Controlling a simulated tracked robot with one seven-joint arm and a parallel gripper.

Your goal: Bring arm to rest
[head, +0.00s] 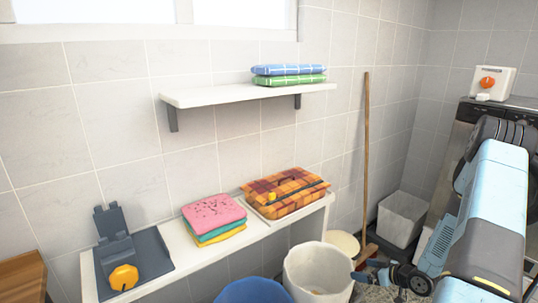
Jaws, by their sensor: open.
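My arm comes in at the right edge of the head view, with light blue and dark grey links folded downward. Its wrist points left near the bottom of the picture. My gripper (358,276) is small in this view, at the wrist's left end, just right of the white bin. It is open and I see nothing held in it. Its fingertips are too small to make out clearly, and I cannot tell whether it touches the bin.
A wall shelf (215,96) bears two folded towels (289,75). A white bin (318,272), blue bucket (253,293), wooden pole (366,150) and grey bin (402,220) crowd the floor.

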